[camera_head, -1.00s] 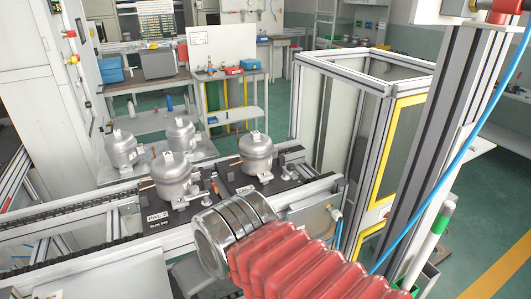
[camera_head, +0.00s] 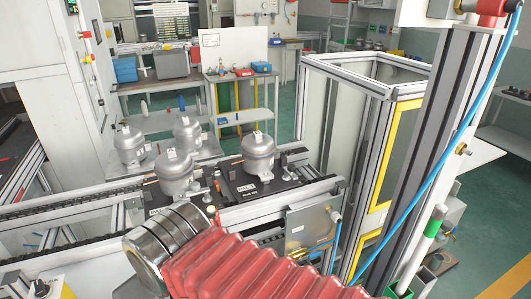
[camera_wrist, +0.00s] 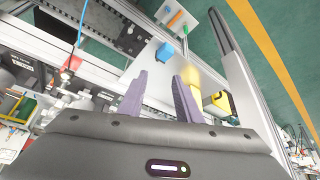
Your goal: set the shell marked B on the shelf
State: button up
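Several silver compressor shells show in the head view. One (camera_head: 258,154) stands on a dark plate at the right of the rail, and one (camera_head: 175,178) on a plate left of it. Two more, a left one (camera_head: 130,147) and a right one (camera_head: 187,132), stand behind. Light tags sit on their tops, but I cannot read which is B. A white shelf (camera_head: 250,115) is on a stand behind; I cannot tell if it is the task's shelf. My gripper (camera_wrist: 161,90) shows in the wrist view, fingers apart and empty, with no shell between them. Its fingers are hidden in the head view.
The conveyor rail (camera_head: 75,208) runs across the front. A glazed frame with a yellow edge (camera_head: 398,150) and a tall grey post (camera_head: 450,130) stand at the right. A blue hose (camera_head: 440,165) hangs there. Blue and yellow blocks lie beyond my fingers in the wrist view.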

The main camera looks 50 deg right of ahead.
jog(key=shift+a, duration=0.1)
jog(key=shift+o, duration=1.4)
jog(key=shift+w+d, duration=0.25)
jog(key=shift+o, duration=0.4)
jog(key=w+d+r+m+t+h, duration=0.2)
jog(key=w+d+m+t+h, duration=0.1)
jog(key=w+d, duration=0.9)
jog(key=d, duration=0.2)
jog(key=shift+d+r+h, duration=0.2)
jog(key=shift+d+h, duration=0.2)
jog(key=w+d+m+t+h, duration=0.1)
jog(key=w+d+t+h, duration=0.15)
jog(key=d, duration=1.05)
jog(key=w+d+m+t+h, duration=0.1)
jog(key=w+d+t+h, duration=0.15)
jog(key=d, duration=1.05)
jog(key=s+d+f+t, duration=0.1)
jog(key=s+d, duration=0.2)
jog(key=d, duration=0.2)
jog(key=s+d+f+m+t, duration=0.1)
jog(key=s+d, duration=0.2)
jog(key=d, duration=0.3)
jog(key=shift+d, duration=0.15)
